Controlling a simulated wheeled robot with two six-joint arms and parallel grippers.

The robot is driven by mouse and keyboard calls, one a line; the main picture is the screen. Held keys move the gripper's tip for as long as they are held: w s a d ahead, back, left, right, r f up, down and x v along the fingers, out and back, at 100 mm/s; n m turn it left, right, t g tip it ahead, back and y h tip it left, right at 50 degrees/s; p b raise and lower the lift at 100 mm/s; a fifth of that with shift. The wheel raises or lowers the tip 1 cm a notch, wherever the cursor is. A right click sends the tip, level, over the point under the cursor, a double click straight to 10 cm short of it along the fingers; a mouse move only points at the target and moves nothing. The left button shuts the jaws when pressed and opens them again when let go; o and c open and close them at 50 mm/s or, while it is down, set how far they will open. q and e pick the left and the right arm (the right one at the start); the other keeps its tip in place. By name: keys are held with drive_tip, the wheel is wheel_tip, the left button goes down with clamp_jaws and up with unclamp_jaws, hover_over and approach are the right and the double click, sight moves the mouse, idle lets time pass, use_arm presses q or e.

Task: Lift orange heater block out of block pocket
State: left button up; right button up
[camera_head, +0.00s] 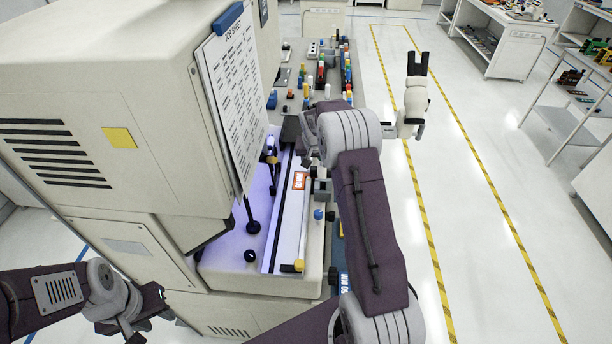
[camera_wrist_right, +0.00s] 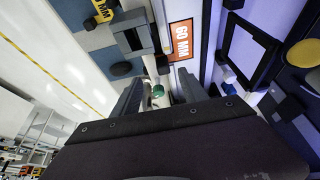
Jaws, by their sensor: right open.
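An orange patch with a white panel (camera_head: 299,180) shows on the machine's work surface in the head view. In the right wrist view an orange plate marked 60 MM (camera_wrist_right: 181,40) lies beyond my fingers; I cannot tell whether it is the heater block or a label. The block pocket is not clearly made out.
A tall cream machine with a hanging job sheet (camera_head: 236,100) stands left of the work surface. A long pale rail (camera_head: 286,225) runs along that surface. Behind is a bench crowded with small coloured parts (camera_head: 322,75). A yellow-lined floor aisle (camera_head: 450,170) is open at the right.

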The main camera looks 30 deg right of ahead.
sight(313, 171)
drive_tip(key=shift+w+a+f+p, duration=0.2)
drive_tip(key=shift+w+f+p, duration=0.1)
drive_tip(key=shift+w+f, duration=0.25)
drive_tip(key=shift+w+a+f+p, duration=0.15)
drive_tip(key=shift+w+f+p, duration=0.2)
drive_tip(key=shift+f, duration=0.25)
drive_tip(key=shift+w+f, duration=0.15)
drive_tip(key=shift+f, duration=0.15)
drive_tip(key=shift+s+d+f+p, duration=0.2)
drive_tip(key=shift+d+f+p, duration=0.65)
drive_tip(key=shift+p, duration=0.4)
drive_tip(key=x, duration=0.2)
drive_tip(key=shift+w+a+f+p, duration=0.1)
drive_tip(key=shift+w+f+p, duration=0.05)
drive_tip(key=shift+f+p, duration=0.2)
drive_tip(key=shift+w+f, duration=0.3)
drive_tip(key=shift+f, duration=0.1)
drive_tip(key=shift+s+r, duration=0.1)
drive_tip(key=shift+s, duration=0.05)
drive_tip(key=c, duration=0.8)
clamp_jaws()
use_arm(q)
drive_tip(key=r, duration=0.5)
drive_tip(key=shift+w+a, duration=0.25)
